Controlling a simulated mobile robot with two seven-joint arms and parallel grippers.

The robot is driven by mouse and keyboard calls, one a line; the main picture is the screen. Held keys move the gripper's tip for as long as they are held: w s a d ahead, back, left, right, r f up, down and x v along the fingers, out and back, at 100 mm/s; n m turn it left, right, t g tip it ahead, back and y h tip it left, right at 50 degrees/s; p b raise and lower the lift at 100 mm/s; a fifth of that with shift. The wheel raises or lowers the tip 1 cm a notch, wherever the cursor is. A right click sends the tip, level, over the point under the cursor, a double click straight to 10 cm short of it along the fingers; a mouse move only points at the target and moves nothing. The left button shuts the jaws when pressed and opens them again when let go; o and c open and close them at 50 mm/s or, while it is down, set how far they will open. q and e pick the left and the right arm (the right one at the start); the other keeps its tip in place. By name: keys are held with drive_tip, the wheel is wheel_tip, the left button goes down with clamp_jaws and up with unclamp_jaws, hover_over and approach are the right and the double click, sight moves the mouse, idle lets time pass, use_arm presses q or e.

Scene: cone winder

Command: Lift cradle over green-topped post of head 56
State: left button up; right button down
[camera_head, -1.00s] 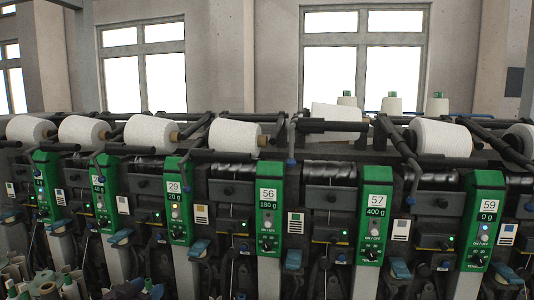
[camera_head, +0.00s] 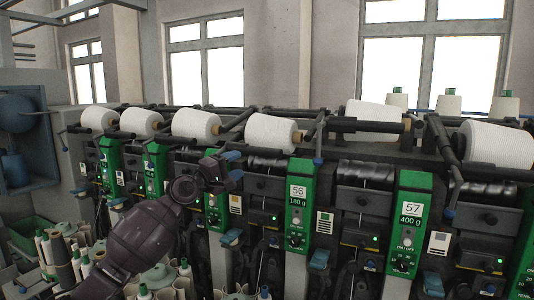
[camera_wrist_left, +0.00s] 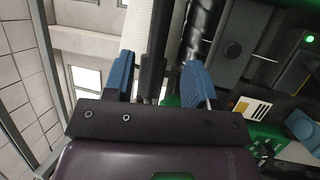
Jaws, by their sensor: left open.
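The green-topped post of head 56 (camera_head: 299,192) stands upright mid-picture in the head view, its panel reading 56 and 180 g. A white cone (camera_head: 272,132) lies above and left of it in the dark cradle frame; another cone (camera_head: 375,112) sits higher, right of the post. I cannot tell which cradle belongs to head 56. My left gripper (camera_head: 234,165) is left of the post, below the cone row. In the left wrist view its blue fingers (camera_wrist_left: 160,80) are apart, with a dark bar (camera_wrist_left: 154,45) showing between them; contact is unclear. My right gripper is out of view.
Post 57 (camera_head: 408,222) stands to the right. Dark winding units and cradle bars line the machine. Cones and tubes (camera_head: 60,250) fill the lower left near a green bin (camera_head: 32,232). Open air lies above the cone row.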

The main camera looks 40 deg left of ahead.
sight(260, 154)
use_arm(q)
drive_tip(key=x, duration=0.5)
drive_tip(key=p+x, duration=0.1)
drive_tip(key=x, duration=0.4)
drive_tip(key=shift+w+d, duration=0.25)
drive_tip(key=shift+w, duration=0.15)
clamp_jaws()
